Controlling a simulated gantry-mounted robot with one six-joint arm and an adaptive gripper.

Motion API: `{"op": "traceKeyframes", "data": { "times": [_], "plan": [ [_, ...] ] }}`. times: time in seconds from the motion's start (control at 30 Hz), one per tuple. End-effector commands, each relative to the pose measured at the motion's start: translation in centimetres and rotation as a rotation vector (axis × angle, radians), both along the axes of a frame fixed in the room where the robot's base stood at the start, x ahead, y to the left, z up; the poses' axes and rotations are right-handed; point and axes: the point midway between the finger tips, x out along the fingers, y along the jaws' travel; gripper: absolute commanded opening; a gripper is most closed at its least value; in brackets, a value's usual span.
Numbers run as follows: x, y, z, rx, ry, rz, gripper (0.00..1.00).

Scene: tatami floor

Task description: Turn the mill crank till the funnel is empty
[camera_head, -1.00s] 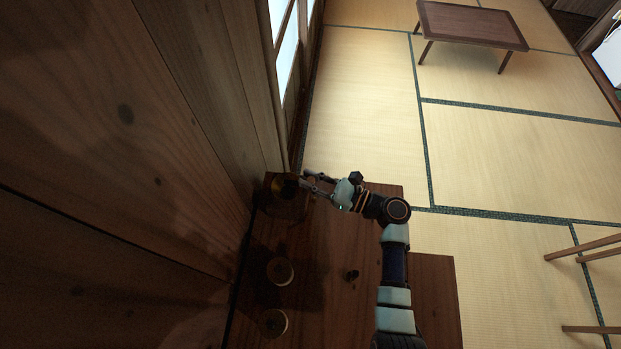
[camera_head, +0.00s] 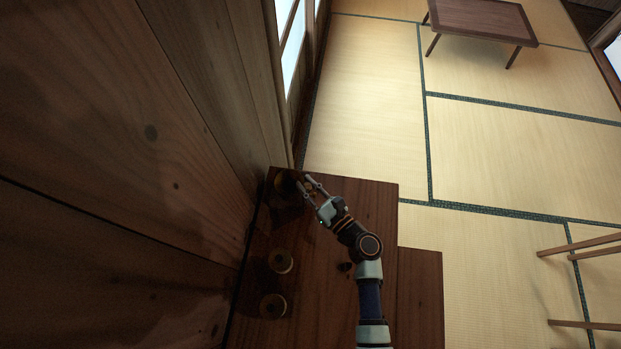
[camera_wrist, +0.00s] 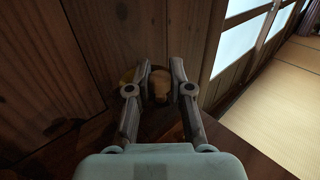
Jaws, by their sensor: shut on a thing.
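The mill (camera_head: 284,184) stands at the far left corner of the wooden counter, close to the wall, and looks dark with a brassy round top. My gripper (camera_head: 309,187) is at its right side. In the wrist view, my gripper (camera_wrist: 160,84) is shut on a light wooden crank knob (camera_wrist: 159,87), with one finger on each side of it. A bit of the yellowish funnel (camera_wrist: 127,76) shows behind the left finger. The funnel's inside is too dark and small to tell what it holds. Most of the crank arm is hidden.
Two round pale-rimmed containers (camera_head: 281,262) (camera_head: 273,306) stand on the counter (camera_head: 372,205) near the wall. A low table (camera_head: 482,20) stands on the tatami beyond.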

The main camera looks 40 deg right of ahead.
Motion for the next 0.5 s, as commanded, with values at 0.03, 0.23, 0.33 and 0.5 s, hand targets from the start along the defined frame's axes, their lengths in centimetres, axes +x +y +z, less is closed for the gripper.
{"op": "traceKeyframes", "data": {
  "times": [0.03,0.23,0.33,0.5],
  "plan": [
    [0.01,0.00,-0.04,-0.001,0.000,0.000,0.00],
    [0.02,-0.02,-0.05,0.000,0.000,0.001,0.23],
    [0.02,-0.02,-0.04,0.000,0.000,0.002,0.40],
    [0.02,-0.03,-0.02,0.000,-0.001,0.002,0.47]
  ]
}}
